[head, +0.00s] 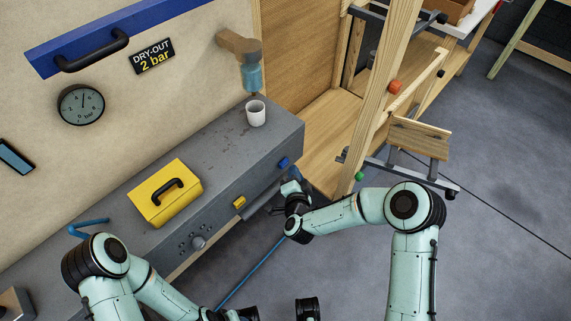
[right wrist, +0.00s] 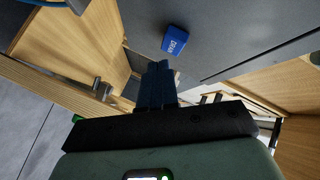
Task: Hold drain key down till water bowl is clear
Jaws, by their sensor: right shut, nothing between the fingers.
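The blue drain key (head: 283,163) sits at the right end of the grey cabinet's front; its "DRAIN" label shows in the right wrist view (right wrist: 175,41). My right gripper (head: 291,186) is shut and empty just in front of and below the key. In the right wrist view its closed fingertips (right wrist: 158,68) point toward the key, with a small gap in the picture. The water bowl (head: 253,78) hangs under a brown fitting on the wall; it looks blue, with a brownish lower tip. A white cup (head: 256,113) stands below it. My left gripper's fingers are not visible.
A yellow box with a black handle (head: 166,192) is on the grey cabinet top (head: 222,150). A wooden post (head: 377,100) stands right of the cabinet. A dial gauge (head: 81,105) is on the wall.

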